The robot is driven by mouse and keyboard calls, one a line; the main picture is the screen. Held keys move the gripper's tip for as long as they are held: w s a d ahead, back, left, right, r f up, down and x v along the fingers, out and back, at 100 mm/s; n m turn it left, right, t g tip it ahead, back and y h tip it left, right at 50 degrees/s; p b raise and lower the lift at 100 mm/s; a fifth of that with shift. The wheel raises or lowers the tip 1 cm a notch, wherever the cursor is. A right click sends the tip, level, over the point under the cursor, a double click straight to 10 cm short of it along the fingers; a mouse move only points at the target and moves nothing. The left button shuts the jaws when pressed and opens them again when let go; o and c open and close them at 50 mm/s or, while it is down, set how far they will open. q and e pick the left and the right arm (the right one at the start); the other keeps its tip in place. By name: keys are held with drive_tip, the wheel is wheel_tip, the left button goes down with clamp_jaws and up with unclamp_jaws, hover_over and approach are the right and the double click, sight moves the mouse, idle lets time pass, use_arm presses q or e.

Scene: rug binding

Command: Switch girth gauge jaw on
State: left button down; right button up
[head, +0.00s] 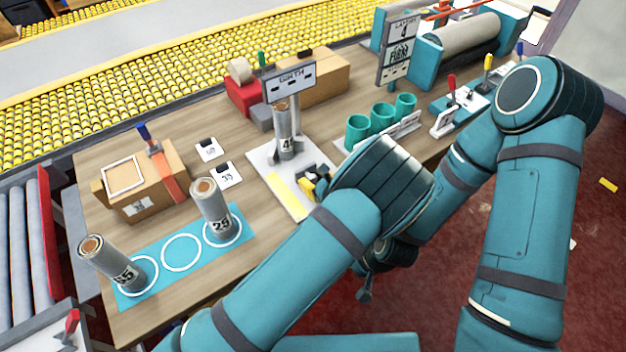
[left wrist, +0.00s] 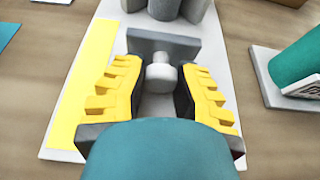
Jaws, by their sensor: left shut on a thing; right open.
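In the left wrist view, a grey jaw block (left wrist: 165,45) with a white knob (left wrist: 160,78) sits on the plate near the grey uprights. My left gripper (head: 316,185) has its yellow fingers on both sides of the knob, shut on it. My right gripper (head: 366,287) hangs low beyond the table's front edge, open and empty, mostly hidden by my arms.
A cardboard box (head: 143,185) stands at left. Teal cups (head: 381,118) stand right of the gauge. A yellow roller conveyor (head: 120,105) runs behind.

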sight(313, 178)
use_arm(q)
drive_tip(key=c, duration=0.6)
unclamp_jaws()
wheel_tip(313, 178, up, 10)
idle(0.4)
